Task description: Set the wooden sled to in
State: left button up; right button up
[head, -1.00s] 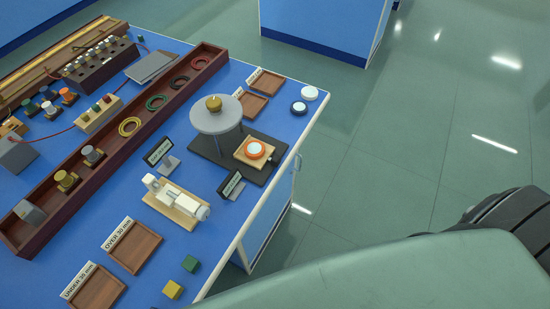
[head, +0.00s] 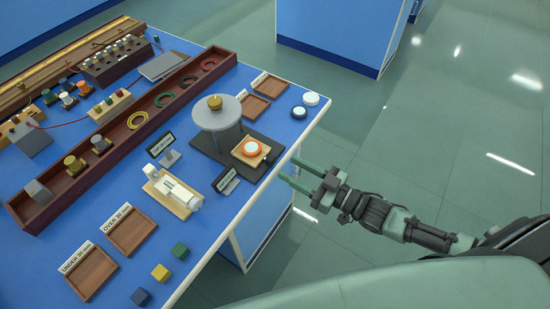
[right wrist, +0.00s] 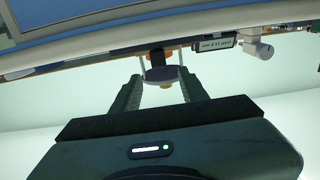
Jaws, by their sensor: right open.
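The wooden sled (head: 243,154) is a small light-wood block on a dark base board (head: 213,151). An orange ring with a white top (head: 252,148) sits on it, and a small dark knob is at its right side. Left of it, a round grey plate (head: 217,118) with a brass weight (head: 215,102) stands on thin legs above the board. My right gripper (head: 295,173) is open and empty, off the table's right edge, to the right of and apart from the sled. In the right wrist view its fingers (right wrist: 160,80) are spread below the table edge. My left gripper is not in view.
A small sign (head: 225,180) stands in front of the sled and another (head: 160,144) to its left. A white device on a wooden base (head: 165,200) is nearer. Floor right of the table is free.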

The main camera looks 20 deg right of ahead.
aim_at(274, 160)
jog(key=p+x, duration=0.1)
jog(key=x, duration=0.6)
jog(key=shift+w+a, duration=0.15)
jog(key=shift+w, duration=0.2)
grip_shut()
jog(key=shift+f, duration=0.1)
dwell(0.9)
